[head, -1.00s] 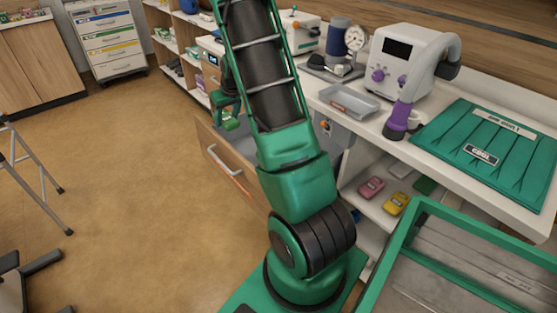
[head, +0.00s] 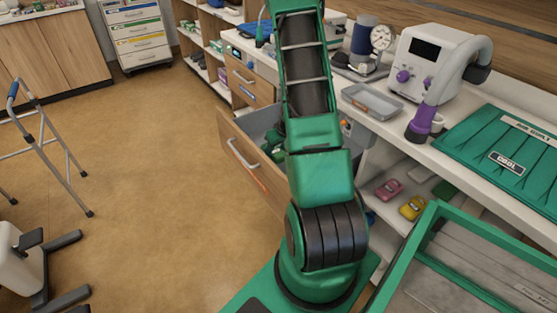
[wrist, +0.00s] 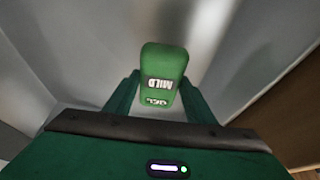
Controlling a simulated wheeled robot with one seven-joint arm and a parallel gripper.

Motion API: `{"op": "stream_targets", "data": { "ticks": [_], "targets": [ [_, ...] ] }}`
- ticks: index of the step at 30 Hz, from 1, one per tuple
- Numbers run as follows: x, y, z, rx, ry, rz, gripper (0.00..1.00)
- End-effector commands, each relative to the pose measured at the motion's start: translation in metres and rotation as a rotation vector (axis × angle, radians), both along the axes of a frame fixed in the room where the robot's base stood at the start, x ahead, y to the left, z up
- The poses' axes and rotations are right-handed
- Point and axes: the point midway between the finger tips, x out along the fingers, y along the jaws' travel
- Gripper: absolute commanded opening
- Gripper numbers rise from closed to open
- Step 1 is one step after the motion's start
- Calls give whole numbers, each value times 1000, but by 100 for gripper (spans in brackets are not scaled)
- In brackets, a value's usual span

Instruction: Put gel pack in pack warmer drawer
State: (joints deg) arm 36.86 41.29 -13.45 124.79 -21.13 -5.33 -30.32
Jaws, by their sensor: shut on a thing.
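In the head view the drawer (head: 243,152) is pulled out, with a wooden front and a silver handle. My gripper (head: 273,147) is down in the drawer, partly hidden by my arm. I cannot tell whether the pack touches the drawer floor.
The counter above holds a grey tray (head: 372,101), a white machine with a hose (head: 430,62) and a green mat (head: 500,150). Pink (head: 388,189) and yellow (head: 412,208) packs lie on the shelf below. A walker (head: 45,140) stands left; the floor between is clear.

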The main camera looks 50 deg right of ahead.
Motion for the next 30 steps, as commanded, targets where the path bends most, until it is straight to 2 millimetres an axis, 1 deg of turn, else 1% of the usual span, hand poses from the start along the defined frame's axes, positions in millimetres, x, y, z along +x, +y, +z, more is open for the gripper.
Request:
{"op": "stream_targets", "data": {
  "ticks": [1,8,16,27,28,29,30],
  "targets": [
    [0,0,-6,0,0,-1,18],
    [-1,-1,-20,0,0,-2,18],
    [-1,-2,-52,0,1,-2,18],
    [-1,-2,-56,-1,-1,-3,18],
    [-1,-2,-56,-1,-1,-3,57],
    [-1,-2,-56,-1,-1,-3,64],
    [-1,-2,-56,-1,-1,-3,68]
  ]
}}
